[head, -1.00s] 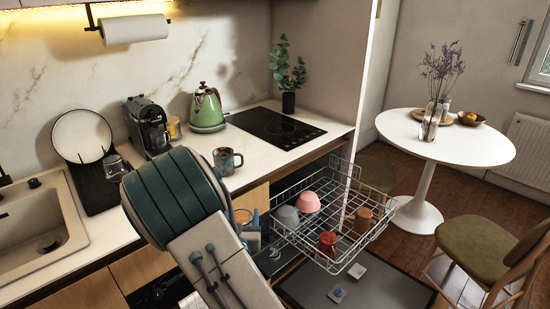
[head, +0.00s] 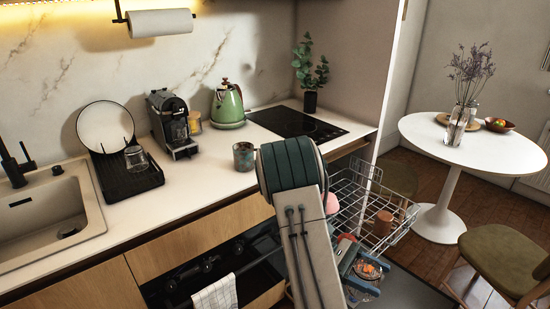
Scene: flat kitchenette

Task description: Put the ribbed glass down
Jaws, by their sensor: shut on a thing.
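My gripper (head: 355,265) shows at the lower right of the head view, partly hidden behind my own arm. It is shut on the ribbed glass (head: 366,285), a clear glass with an orange tint at its rim. The glass is held in front of the near side of the pulled-out dishwasher rack (head: 388,243). Its exact height and its gap from the rack cannot be told.
The rack holds a brown mug (head: 382,223) and a pink bowl (head: 332,204), mostly hidden. The counter (head: 215,182) carries a mug (head: 243,156), coffee machine (head: 173,125), kettle (head: 228,105) and drying rack (head: 130,182). A round table (head: 430,134) stands at right, beside a chair (head: 505,252).

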